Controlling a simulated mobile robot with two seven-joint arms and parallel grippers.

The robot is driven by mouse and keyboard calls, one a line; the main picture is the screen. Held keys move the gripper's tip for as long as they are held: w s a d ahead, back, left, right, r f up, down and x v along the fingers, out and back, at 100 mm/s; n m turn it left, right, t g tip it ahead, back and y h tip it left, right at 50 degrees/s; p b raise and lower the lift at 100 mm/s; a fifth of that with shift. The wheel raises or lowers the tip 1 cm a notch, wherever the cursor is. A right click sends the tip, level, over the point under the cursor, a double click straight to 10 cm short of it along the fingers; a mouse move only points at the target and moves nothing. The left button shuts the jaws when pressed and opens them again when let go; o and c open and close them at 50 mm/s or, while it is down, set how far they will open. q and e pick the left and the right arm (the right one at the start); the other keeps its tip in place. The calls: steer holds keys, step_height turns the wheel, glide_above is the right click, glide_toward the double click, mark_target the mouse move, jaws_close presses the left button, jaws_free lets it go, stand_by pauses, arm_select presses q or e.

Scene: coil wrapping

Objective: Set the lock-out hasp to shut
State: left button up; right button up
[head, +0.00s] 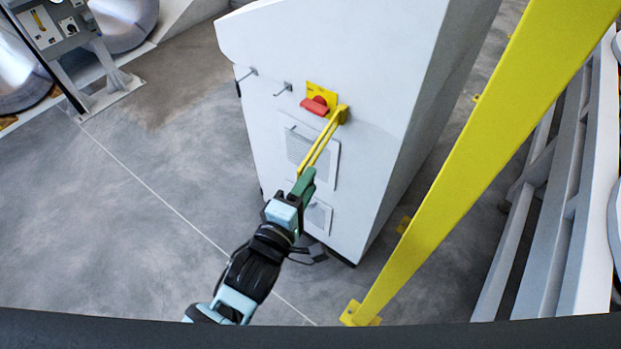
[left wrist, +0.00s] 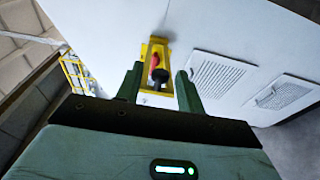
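The lock-out hasp (head: 322,146) is a long yellow double bar. It hangs out from a yellow bracket on the white cabinet, beside a red switch handle (head: 316,105) on a yellow plate. My left gripper (head: 304,182) has green fingers and is at the hasp's lower, free end. In the left wrist view the fingers (left wrist: 160,88) stand apart, with the yellow hasp (left wrist: 144,84) showing between and beyond them. A red part and a dark round part show inside its yellow outline. I cannot tell whether a finger touches the hasp. My right gripper is not in view.
The white cabinet (head: 340,45) has two hooks and two vent grilles (head: 318,216). A slanting yellow post (head: 455,160) stands to its right, near grey racking (head: 545,220). A control box (head: 55,25) is at top left. The floor left of the cabinet is clear.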

arm_select(q)
steer(key=shift+x, duration=0.9)
steer(key=shift+c, duration=0.2)
jaws_close()
